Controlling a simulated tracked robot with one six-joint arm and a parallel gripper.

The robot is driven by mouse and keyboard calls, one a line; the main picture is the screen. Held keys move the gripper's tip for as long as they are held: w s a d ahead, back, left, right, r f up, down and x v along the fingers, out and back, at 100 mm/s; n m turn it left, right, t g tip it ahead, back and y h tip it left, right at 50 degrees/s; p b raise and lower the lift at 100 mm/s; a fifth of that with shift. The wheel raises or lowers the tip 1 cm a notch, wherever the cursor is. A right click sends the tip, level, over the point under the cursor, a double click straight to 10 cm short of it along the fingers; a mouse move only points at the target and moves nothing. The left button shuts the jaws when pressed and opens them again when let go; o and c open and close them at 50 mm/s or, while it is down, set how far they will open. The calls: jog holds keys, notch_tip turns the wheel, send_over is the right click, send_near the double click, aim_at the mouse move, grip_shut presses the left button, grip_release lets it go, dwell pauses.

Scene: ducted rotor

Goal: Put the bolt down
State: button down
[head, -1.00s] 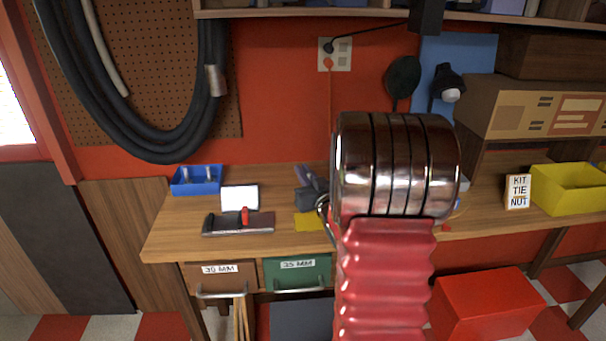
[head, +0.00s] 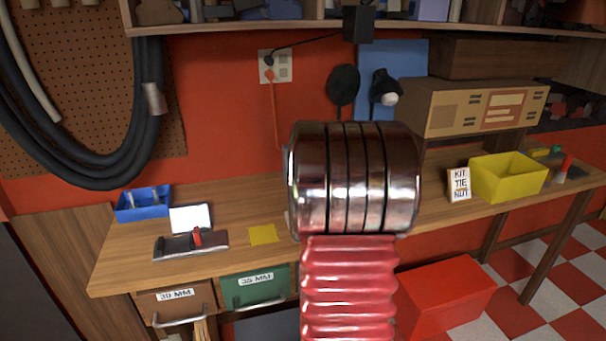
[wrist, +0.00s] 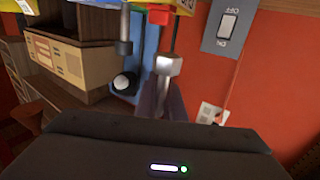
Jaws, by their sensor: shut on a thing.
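In the wrist view, my gripper (wrist: 163,98) is shut on a silver bolt (wrist: 168,66). The bolt's wide metal head sticks out past the dark fingers, and the rest of it is hidden between them. The bolt is held up, with no surface seen touching it. In the head view my own arm hides the gripper and bolt. The wooden workbench (head: 120,262) runs along the red wall below.
A blue bin (head: 143,205) with metal pieces, a tablet (head: 190,218), a dark tool with a red knob (head: 190,243) and a yellow note (head: 263,235) are at left. A sign (head: 459,184) and yellow bin (head: 508,178) stand right. Bare wood lies between.

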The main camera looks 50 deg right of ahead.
jog(key=s+d+m+g+h, duration=0.1)
jog(key=s+d+m+g, duration=0.1)
jog(key=s, duration=0.3)
jog(key=s+d+f+m+g, duration=0.1)
jog(key=s+d+m+g, duration=0.1)
jog(key=s+g, duration=0.2)
jog(key=shift+s+h, duration=0.4)
jog(key=shift+s, duration=0.2)
jog(key=shift+w+a+f, duration=0.1)
